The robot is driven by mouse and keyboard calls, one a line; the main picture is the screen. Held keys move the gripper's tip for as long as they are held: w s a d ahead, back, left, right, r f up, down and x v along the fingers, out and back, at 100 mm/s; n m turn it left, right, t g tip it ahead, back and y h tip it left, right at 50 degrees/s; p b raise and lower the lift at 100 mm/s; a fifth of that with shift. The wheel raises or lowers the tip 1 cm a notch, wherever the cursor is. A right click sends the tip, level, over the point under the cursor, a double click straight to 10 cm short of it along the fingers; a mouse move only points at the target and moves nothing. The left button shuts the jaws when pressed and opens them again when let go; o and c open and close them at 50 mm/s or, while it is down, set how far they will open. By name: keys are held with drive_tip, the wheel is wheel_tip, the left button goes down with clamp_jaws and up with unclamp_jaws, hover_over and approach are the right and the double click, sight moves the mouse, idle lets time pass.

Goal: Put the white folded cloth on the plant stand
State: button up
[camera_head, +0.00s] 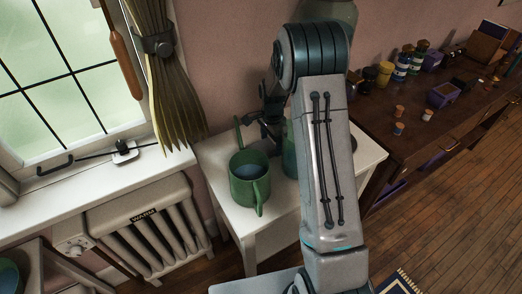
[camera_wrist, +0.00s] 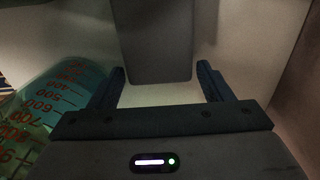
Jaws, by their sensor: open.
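My gripper (camera_head: 266,122) is over the back of a small white table (camera_head: 235,207), partly hidden by my arm. In the wrist view its two fingers (camera_wrist: 161,70) are apart, with nothing clearly held between them. A grey, round-cornered block (camera_wrist: 158,40) shows just beyond and between the fingertips; I cannot tell whether it is the folded cloth. No white folded cloth can be made out in the head view. I cannot tell whether the white table is the plant stand.
A green watering can (camera_head: 249,183) stands on the white table. A clear green-tinted measuring jug (camera_wrist: 50,105) is close at the left of my gripper. A dark wooden desk (camera_head: 395,150) with several jars is at right; a radiator (camera_head: 150,228) and window sill are at left.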

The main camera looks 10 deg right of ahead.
drive_tip(key=shift+f, duration=0.65)
drive_tip(key=c, duration=0.8)
drive_tip(key=shift+r, duration=0.1)
drive_tip(key=shift+c, duration=0.2)
